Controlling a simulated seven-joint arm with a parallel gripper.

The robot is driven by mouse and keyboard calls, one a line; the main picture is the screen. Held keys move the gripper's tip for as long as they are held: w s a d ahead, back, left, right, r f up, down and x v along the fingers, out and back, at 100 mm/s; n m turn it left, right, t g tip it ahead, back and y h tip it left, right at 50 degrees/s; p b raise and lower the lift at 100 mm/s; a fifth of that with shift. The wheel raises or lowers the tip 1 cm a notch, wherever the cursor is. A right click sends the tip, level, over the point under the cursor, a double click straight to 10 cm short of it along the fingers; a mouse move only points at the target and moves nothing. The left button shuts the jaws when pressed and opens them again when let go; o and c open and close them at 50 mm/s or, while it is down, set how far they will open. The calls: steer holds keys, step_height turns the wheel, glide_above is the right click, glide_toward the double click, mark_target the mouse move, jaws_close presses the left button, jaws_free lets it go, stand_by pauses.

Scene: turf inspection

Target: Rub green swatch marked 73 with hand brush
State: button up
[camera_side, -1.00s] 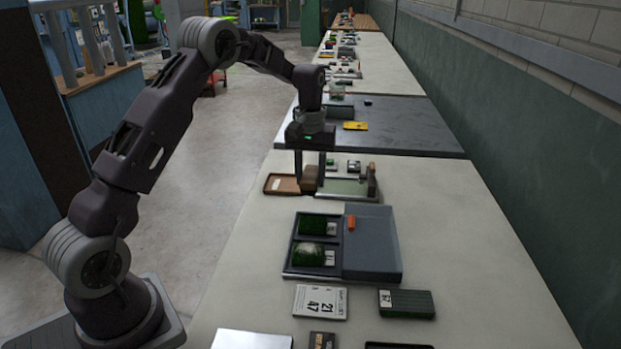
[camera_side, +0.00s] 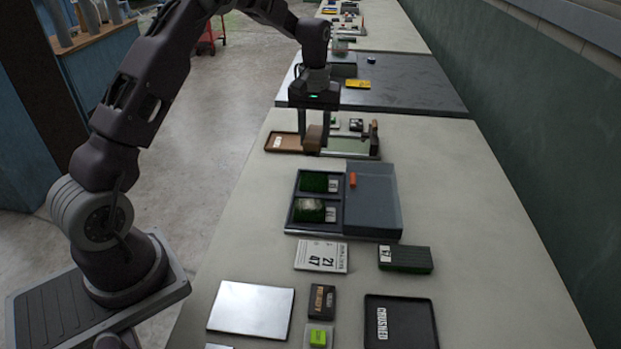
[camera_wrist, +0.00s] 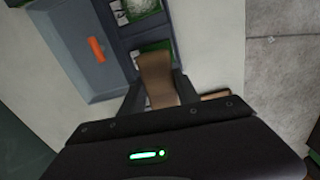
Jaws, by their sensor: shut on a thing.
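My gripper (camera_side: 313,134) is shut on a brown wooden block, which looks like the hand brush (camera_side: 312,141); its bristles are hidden. It is above the far tray area in the side view. In the wrist view the brush (camera_wrist: 157,78) sticks out between the fingers toward the grey case. Two dark green swatches lie in that case's left compartments: a far one (camera_side: 313,181) and a near one (camera_side: 308,212) with a pale patch. Each has a small white label, too small to read. The brush appears apart from both in the side view.
The grey case (camera_side: 372,200) holds an orange piece (camera_side: 352,180). Behind it are a brown tray (camera_side: 283,142) and a pale green tray (camera_side: 348,146). Nearer lie a number card (camera_side: 321,256), a green block (camera_side: 405,260), a silver plate (camera_side: 250,308) and a black tray (camera_side: 400,325).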

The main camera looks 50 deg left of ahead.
glide_above(313, 210)
steer(key=shift+s+d+f, duration=0.2)
steer(key=shift+f, duration=0.7)
steer(key=shift+s+d+f, duration=0.15)
steer(key=shift+f, duration=0.8)
steer(key=shift+s+d+f, duration=0.2)
steer(key=shift+f, duration=1.6)
steer(key=shift+w+a+f, duration=0.2)
steer(key=shift+w+a, duration=0.35)
steer(key=shift+w+a+r, duration=0.1)
steer(key=shift+w+a, duration=1.45)
steer(key=shift+a, duration=0.1)
steer(key=shift+s+a, duration=0.1)
steer(key=shift+a, duration=0.15)
steer(key=shift+s, duration=0.3)
steer(key=shift+s+d, duration=2.05)
steer(key=shift+d, duration=0.2)
steer(key=shift+s+a, duration=0.3)
steer(key=shift+a, duration=0.1)
steer(key=shift+w+a, duration=2.05)
steer(key=shift+a, duration=0.15)
steer(key=shift+w+a+r, duration=0.1)
steer(key=shift+r, duration=3.9)
